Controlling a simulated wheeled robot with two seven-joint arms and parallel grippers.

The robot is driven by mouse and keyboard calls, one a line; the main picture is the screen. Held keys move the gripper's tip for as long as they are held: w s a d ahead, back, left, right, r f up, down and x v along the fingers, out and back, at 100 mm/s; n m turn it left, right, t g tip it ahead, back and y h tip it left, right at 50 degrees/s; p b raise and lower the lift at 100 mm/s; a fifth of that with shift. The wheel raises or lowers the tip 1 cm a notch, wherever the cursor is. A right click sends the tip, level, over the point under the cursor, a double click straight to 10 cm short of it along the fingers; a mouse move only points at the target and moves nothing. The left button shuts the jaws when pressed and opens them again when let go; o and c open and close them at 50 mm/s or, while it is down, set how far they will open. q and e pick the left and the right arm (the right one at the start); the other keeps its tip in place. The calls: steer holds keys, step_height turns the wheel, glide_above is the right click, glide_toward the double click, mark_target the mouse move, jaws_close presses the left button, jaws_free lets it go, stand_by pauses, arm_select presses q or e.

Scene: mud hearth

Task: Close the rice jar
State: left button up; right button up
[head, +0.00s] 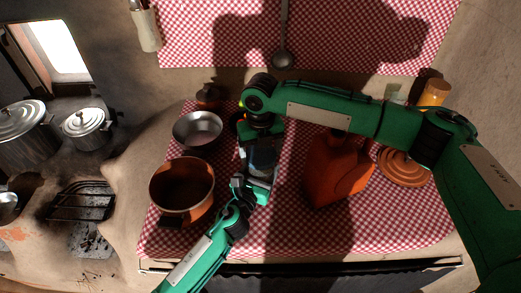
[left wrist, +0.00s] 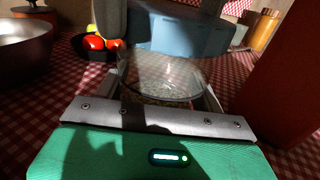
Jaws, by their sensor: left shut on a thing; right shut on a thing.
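The rice jar (left wrist: 165,72) is clear glass with pale grains low inside, and it stands on the checked cloth. My left gripper (head: 254,188) is shut around it from the front; its fingers also flank the glass in the left wrist view (left wrist: 163,98). My right gripper (head: 262,150) comes down from above over the jar. It is shut on a light blue piece (left wrist: 180,36), which looks like the jar's lid, at the jar's top. In the head view my arms largely cover the jar. I cannot tell whether the lid is fully seated.
A copper pot (head: 182,188) and a steel bowl (head: 198,129) stand left of the jar. An orange-red jug (head: 338,172) stands close on the right, with a terracotta plate (head: 404,168) beyond it. Red tomatoes (left wrist: 94,42) lie behind the jar. The table's front edge is near.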

steer(key=m, duration=1.2)
steer(key=o, duration=1.1)
steer(key=shift+r, duration=2.2)
steer(key=shift+r, duration=0.1)
